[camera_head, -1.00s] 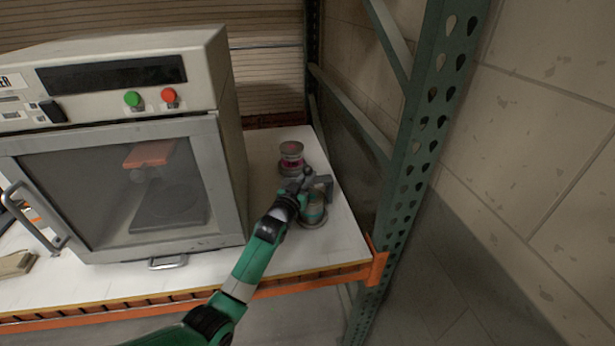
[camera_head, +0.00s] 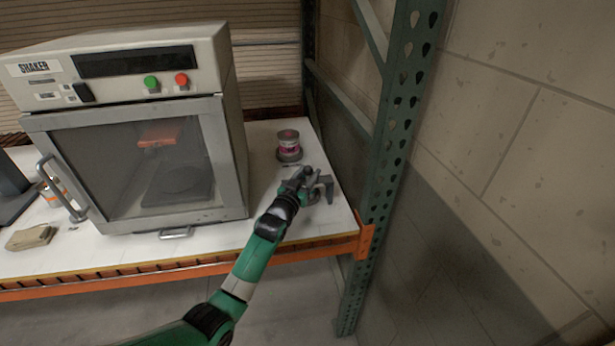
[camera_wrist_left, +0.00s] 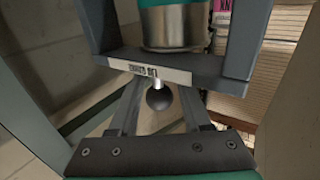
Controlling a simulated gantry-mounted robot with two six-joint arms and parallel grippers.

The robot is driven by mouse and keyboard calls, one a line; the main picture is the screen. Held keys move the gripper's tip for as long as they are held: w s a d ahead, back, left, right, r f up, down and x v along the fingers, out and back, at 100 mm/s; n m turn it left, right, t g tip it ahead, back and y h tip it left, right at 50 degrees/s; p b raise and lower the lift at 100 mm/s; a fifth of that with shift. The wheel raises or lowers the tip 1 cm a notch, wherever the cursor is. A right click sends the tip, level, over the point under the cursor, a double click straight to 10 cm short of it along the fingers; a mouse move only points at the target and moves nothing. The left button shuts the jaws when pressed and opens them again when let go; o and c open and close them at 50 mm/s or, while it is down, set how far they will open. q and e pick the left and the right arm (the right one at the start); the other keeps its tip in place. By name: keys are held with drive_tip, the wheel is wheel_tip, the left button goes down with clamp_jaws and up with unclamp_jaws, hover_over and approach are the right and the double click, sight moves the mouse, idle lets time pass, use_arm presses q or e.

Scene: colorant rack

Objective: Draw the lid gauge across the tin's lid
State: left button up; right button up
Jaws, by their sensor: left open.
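The lid gauge (camera_wrist_left: 205,75) is a dark grey bracket with two side arms, a pale label and a round ball knob (camera_wrist_left: 158,98) on a short stem. My left gripper (camera_head: 316,187) is open, and in the left wrist view its fingers lie on either side of the knob. Beyond the gauge's bar, a silver tin with a teal band (camera_wrist_left: 175,27) shows between the side arms; I cannot tell whether they touch. In the head view the grey bracket shape (camera_head: 326,188) is at the gripper's tip, and I cannot make out the teal tin there. My right gripper is out of view.
A pink-labelled tin (camera_head: 288,142) stands behind the gripper. The shaker cabinet (camera_head: 135,150) fills the left of the white shelf. A green upright post (camera_head: 385,150) bounds the right. The shelf has bare room (camera_head: 320,225) in front of the gripper.

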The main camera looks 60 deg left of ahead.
use_arm(q)
drive_tip(key=shift+d+f, duration=0.15)
drive_tip(key=shift+f, duration=0.05)
drive_tip(key=p+v, duration=0.3)
drive_tip(key=v, duration=0.8)
drive_tip(key=shift+s+d, duration=0.15)
drive_tip(key=shift+s, duration=0.1)
drive_tip(key=shift+w+r, duration=0.1)
drive_tip(key=shift+r, duration=0.05)
